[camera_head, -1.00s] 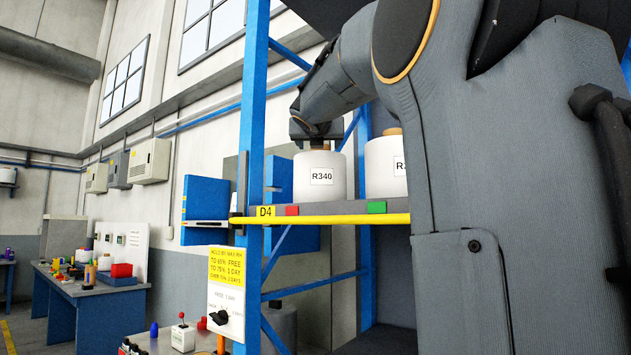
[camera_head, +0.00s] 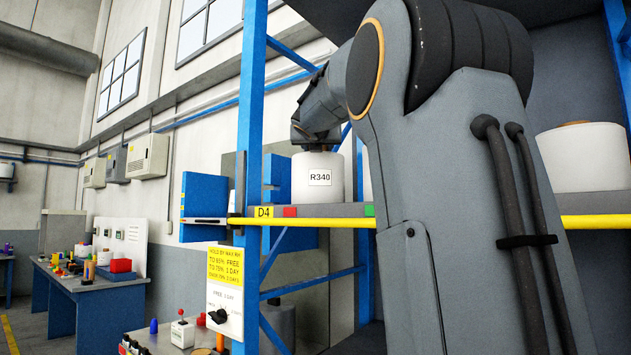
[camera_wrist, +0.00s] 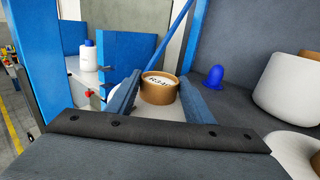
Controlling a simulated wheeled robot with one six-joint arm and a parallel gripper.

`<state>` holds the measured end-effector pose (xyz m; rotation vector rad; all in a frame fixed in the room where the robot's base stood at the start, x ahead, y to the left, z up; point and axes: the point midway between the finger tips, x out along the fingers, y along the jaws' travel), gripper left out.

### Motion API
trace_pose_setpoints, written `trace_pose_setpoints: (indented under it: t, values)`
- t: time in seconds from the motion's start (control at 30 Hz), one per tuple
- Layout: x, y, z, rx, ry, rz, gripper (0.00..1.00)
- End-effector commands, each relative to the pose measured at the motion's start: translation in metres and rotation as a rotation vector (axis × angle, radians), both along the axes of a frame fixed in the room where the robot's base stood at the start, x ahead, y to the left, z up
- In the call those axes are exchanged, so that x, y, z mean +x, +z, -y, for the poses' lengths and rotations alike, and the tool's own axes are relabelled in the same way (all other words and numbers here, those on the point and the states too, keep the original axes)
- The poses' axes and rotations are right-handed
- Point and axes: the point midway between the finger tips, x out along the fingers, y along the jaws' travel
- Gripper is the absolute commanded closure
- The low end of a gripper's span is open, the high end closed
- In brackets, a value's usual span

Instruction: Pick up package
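The package, a white yarn bobbin labelled R340 (camera_head: 319,178), stands upright on the shelf in the head view. In the wrist view its brown core (camera_wrist: 158,92) shows between my fingers, with a label on top. My gripper (camera_head: 316,142) is directly above the bobbin in the head view. In the wrist view my gripper (camera_wrist: 160,86) is open, one finger on each side of the core, with narrow gaps showing. Whether the fingertips touch the core cannot be told.
The shelf edge (camera_head: 300,222) has a yellow bar and a D4 tag. A blue rack post (camera_head: 251,130) stands left of the bobbin. Another white bobbin (camera_head: 588,160) is at right. A blue cone (camera_wrist: 214,76) and a white bottle (camera_wrist: 88,55) show in the wrist view.

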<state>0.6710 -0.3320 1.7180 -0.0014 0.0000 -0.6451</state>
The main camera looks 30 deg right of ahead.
Motion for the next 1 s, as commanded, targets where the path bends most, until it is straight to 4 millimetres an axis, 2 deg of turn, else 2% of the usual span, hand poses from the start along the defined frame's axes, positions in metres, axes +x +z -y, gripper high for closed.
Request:
trace_pose_setpoints:
  t: [0.03,0.17,0.57,0.77,1.0]
  values:
    - [-0.001,0.000,0.001,0.001,-0.002,0.000,0.80]
    - [-0.001,0.000,0.001,0.001,-0.003,0.000,1.00]
    - [-0.002,0.007,0.000,-0.002,-0.001,0.006,1.00]
    - [-0.002,0.030,-0.001,-0.002,0.001,0.008,1.00]
    - [-0.002,0.076,-0.001,-0.003,0.000,0.009,1.00]
